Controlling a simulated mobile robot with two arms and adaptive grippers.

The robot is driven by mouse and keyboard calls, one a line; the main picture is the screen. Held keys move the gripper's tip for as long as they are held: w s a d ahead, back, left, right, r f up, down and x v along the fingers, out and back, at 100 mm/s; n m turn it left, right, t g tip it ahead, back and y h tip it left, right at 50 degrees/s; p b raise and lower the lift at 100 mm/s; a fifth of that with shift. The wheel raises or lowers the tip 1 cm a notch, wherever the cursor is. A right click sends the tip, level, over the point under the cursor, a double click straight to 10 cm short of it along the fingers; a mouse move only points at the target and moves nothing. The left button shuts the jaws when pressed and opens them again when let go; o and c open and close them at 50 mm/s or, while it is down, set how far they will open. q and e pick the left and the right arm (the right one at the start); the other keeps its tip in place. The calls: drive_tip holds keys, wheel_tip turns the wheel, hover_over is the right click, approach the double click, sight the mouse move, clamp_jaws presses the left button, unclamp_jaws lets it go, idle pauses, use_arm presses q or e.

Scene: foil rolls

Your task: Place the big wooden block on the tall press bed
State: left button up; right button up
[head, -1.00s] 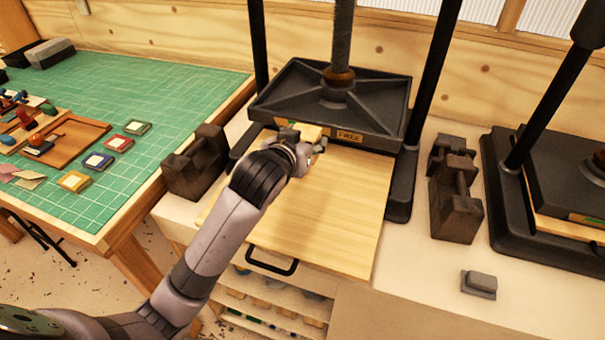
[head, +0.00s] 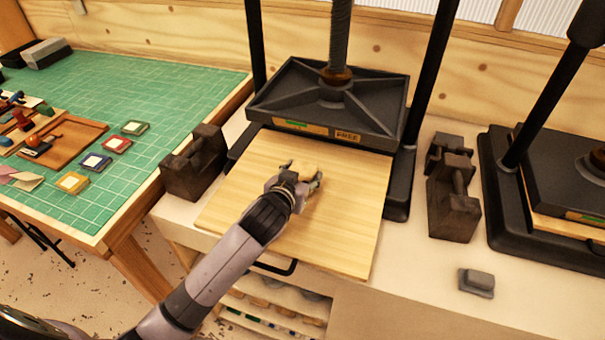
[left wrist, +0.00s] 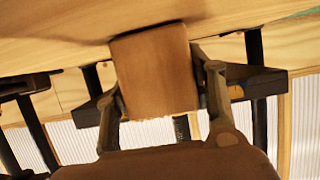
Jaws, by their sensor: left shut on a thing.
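The big wooden block (head: 306,169) is a light wooden piece held in my left gripper (head: 302,174), over the middle of the pale wooden bed (head: 335,215) of the central press. In the left wrist view the block (left wrist: 155,75) sits between the two fingers (left wrist: 158,92), and its far end meets or nearly meets the wooden bed (left wrist: 60,30); I cannot tell whether it touches. The press's dark plate (head: 300,92) is raised behind the block, with a "FREE" label on its front edge. My right gripper is not in view.
Dark iron weights stand left (head: 196,165) and right (head: 453,205) of the press. A second press (head: 550,215) with a lowered plate stands at the right. A small grey block (head: 477,282) lies on the counter. A green cutting mat (head: 170,85) covers the left table.

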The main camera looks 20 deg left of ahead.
use_arm(q)
drive_tip(key=shift+f, duration=0.15)
drive_tip(key=o, duration=1.2)
drive_tip(key=shift+r, duration=0.25)
drive_tip(key=shift+s, duration=0.3)
drive_tip(key=b+v, duration=0.1)
drive_tip(key=v, duration=1)
drive_tip(key=shift+s+r+b, duration=0.2)
drive_tip(key=shift+b, duration=0.1)
drive_tip(key=shift+f, duration=0.1)
